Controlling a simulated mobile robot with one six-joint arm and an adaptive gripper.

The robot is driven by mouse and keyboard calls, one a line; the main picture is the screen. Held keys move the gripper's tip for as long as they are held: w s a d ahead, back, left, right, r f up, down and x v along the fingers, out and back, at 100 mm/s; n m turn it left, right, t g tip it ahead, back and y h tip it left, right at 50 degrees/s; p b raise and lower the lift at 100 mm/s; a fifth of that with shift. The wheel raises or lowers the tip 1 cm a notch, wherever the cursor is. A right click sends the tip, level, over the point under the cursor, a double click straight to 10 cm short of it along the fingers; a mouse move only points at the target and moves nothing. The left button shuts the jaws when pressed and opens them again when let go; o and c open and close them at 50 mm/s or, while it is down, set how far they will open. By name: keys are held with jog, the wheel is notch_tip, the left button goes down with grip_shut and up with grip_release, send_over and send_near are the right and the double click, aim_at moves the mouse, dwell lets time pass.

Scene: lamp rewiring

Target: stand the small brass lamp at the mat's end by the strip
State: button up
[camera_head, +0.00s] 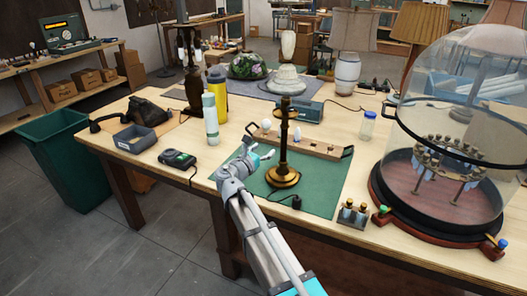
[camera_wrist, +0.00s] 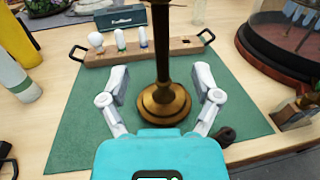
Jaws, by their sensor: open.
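The brass lamp (camera_head: 283,178), a dark slim stem on a round gold base, stands upright on the green mat (camera_head: 325,200). It has no shade. In the wrist view the lamp (camera_wrist: 163,100) shows between the two fingers of my gripper (camera_wrist: 161,76), with gaps on both sides. In the head view my gripper (camera_head: 258,158) is just left of the stem, open and holding nothing. The wooden strip (camera_head: 318,148), with black end handles and several bulbs, lies along the mat's far end. The stem hides part of the strip.
A black plug (camera_head: 296,202) lies by the lamp base. A small bulb holder (camera_head: 353,214) and a large glass dome (camera_head: 455,130) are to the right. A white bottle (camera_head: 210,120) and a tester (camera_head: 177,159) are to the left. Bare mat lies between lamp and strip.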

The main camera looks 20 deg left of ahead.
aim_at(283, 123)
jog(key=shift+w, duration=0.1)
jog(key=shift+x, duration=6.8)
grip_shut()
jog(key=shift+r, duration=0.2)
jog(key=shift+r+p, duration=2.3)
jog(key=shift+p, duration=0.25)
